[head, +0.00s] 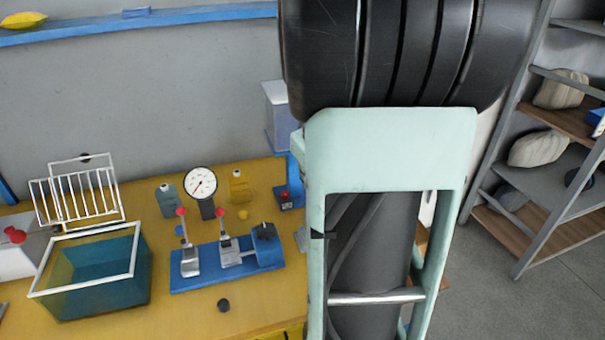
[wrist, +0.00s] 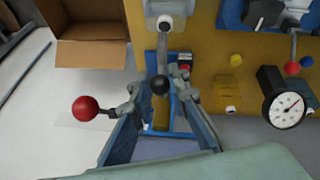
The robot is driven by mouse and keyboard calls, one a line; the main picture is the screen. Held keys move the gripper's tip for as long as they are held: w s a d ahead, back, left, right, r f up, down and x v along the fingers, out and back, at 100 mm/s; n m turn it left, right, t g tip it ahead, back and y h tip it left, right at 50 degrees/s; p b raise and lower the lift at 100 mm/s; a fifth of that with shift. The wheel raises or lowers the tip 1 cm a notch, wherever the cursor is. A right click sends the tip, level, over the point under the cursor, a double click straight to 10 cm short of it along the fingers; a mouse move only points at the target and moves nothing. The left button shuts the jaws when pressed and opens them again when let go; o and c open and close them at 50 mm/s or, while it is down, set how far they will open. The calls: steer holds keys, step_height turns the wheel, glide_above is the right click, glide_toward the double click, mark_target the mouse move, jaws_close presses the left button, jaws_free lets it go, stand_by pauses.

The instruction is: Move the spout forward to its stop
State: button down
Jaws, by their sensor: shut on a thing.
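In the wrist view, my gripper (wrist: 159,86) has one grey finger on each side of a black ball knob (wrist: 160,84). The jaws are closed on this knob. The knob ends a grey rod that runs up the picture to a pale fitting (wrist: 165,12). I take this rod and fitting to be the spout, but no label confirms it. A narrow blue stand (wrist: 152,60) lies below the knob, with a small red part (wrist: 185,57) beside it. In the head view my arm hides the gripper and the knob.
A red ball on a short rod (wrist: 85,108) is close to the left finger. An open cardboard box (wrist: 92,40) is at upper left and a dial gauge (wrist: 285,108) at right. In the head view, a blue clamp fixture (head: 226,264) and a teal tank (head: 122,285) stand on the yellow bench.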

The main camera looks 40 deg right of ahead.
steer(key=shift+s, duration=0.1)
steer(key=c, duration=1.8)
jaws_free()
steer(key=shift+d, duration=0.1)
steer(key=shift+s+r, duration=0.1)
steer(key=shift+r, duration=0.4)
steer(key=v, duration=0.6)
steer(key=shift+s+r, duration=0.15)
steer(key=shift+s, duration=0.05)
